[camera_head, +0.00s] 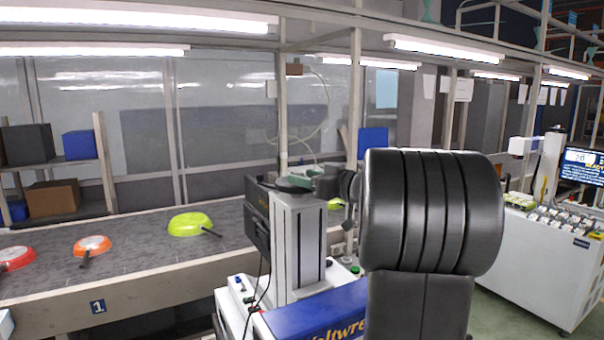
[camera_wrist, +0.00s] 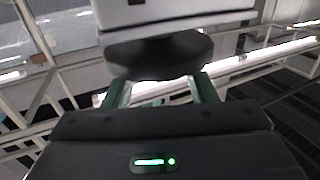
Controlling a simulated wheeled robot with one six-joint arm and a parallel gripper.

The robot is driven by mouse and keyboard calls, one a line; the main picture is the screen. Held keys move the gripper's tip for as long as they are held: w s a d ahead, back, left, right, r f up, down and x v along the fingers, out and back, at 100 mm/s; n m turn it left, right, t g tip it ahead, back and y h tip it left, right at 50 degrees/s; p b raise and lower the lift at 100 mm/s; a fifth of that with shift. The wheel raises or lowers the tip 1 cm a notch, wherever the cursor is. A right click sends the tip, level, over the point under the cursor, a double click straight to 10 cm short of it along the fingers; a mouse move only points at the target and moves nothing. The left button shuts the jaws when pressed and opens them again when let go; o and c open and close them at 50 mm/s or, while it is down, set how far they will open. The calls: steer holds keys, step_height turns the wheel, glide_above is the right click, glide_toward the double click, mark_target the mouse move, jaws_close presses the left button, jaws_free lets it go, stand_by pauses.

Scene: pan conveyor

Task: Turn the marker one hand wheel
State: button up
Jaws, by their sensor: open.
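The hand wheel is a black round disc (camera_head: 293,184) on top of the grey marker column (camera_head: 299,235). In the wrist view the dark wheel (camera_wrist: 158,55) lies straight ahead, below a pale block. My gripper (camera_head: 308,173) is at the wheel's level in the head view, close against its far right side. In the wrist view its two green fingers (camera_wrist: 160,84) are apart and reach to the left and right of the wheel's near rim. The fingertips are partly hidden by the wheel, so I cannot tell whether they touch it. Nothing is held.
A conveyor (camera_head: 140,250) with a "1" label (camera_head: 97,307) carries red, orange and yellow-green pans (camera_head: 190,224). A black box (camera_head: 258,215) is fixed to the column's left. A blue-topped unit (camera_head: 318,311) stands below. A white cabinet (camera_head: 540,260) is at right, with open floor before it.

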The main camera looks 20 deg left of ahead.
steer(key=shift+x, duration=0.9)
steer(key=shift+c, duration=0.4)
steer(key=c, duration=0.9)
steer(key=shift+s+a+m+t+h, duration=0.1)
steer(key=shift+s+m+t+h, duration=0.15)
steer(key=shift+m+t+h, duration=0.85)
steer(key=shift+m+t+h+b, duration=0.7)
steer(key=shift+m+t+b, duration=0.4)
steer(key=shift+t, duration=0.7)
steer(key=shift+r, duration=0.1)
steer(key=o, duration=1)
